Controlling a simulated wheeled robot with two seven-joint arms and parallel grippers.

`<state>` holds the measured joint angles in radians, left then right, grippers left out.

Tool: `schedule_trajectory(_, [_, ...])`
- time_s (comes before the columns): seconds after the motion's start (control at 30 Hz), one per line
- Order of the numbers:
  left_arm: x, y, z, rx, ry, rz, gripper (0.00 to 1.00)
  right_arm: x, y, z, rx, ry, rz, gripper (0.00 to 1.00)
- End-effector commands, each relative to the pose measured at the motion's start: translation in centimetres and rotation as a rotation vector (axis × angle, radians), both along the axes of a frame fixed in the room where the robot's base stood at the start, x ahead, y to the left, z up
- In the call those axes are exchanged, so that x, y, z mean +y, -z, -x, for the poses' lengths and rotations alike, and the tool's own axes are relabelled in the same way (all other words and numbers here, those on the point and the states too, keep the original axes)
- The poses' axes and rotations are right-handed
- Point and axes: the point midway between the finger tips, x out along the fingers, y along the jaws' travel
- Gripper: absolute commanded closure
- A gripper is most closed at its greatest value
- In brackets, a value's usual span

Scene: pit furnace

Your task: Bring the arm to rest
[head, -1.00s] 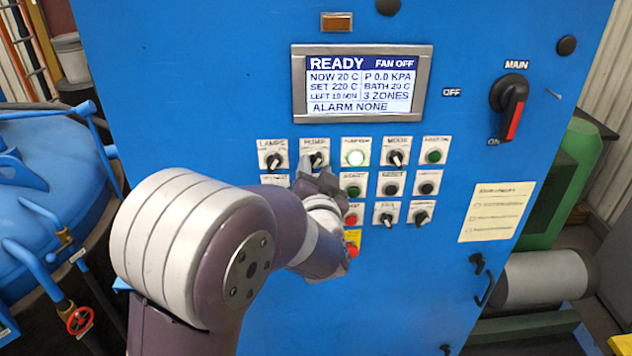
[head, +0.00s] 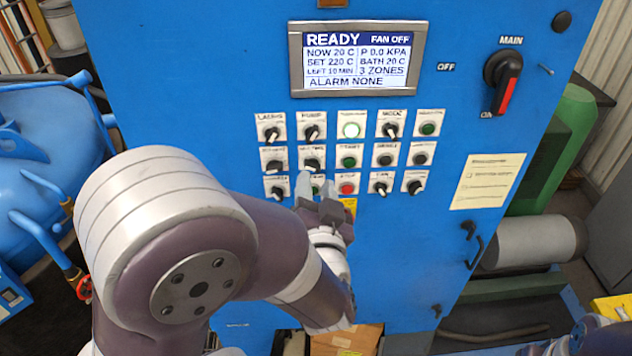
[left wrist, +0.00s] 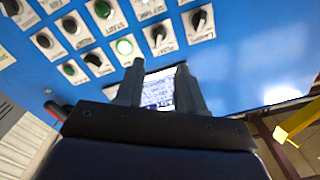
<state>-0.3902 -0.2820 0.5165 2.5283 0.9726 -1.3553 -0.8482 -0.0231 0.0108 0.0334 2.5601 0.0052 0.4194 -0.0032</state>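My left arm reaches in from the left in the head view. Its gripper (head: 320,192) is in front of the lower rows of controls on the blue panel (head: 420,270). I cannot tell from the head view whether it touches the panel. In the left wrist view the two fingers (left wrist: 162,85) stand apart with nothing between them; the display shows through the gap. The display (head: 360,60) reads READY, FAN OFF, ALARM NONE. My right gripper is not in view.
Knobs and buttons fill the panel's middle; the white-green button (head: 351,130) is lit. The main switch (head: 503,75) is at upper right. A blue vessel (head: 50,150) stands left and a grey cylinder (head: 535,243) right. A cardboard box (head: 345,340) lies below.

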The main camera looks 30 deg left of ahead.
Motion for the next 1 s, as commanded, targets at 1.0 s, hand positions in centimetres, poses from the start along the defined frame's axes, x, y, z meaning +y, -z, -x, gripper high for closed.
schedule_trajectory(1.0, [-5.4,32.5,8.5,1.249,0.080,0.785,0.62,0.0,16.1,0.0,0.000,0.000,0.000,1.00])
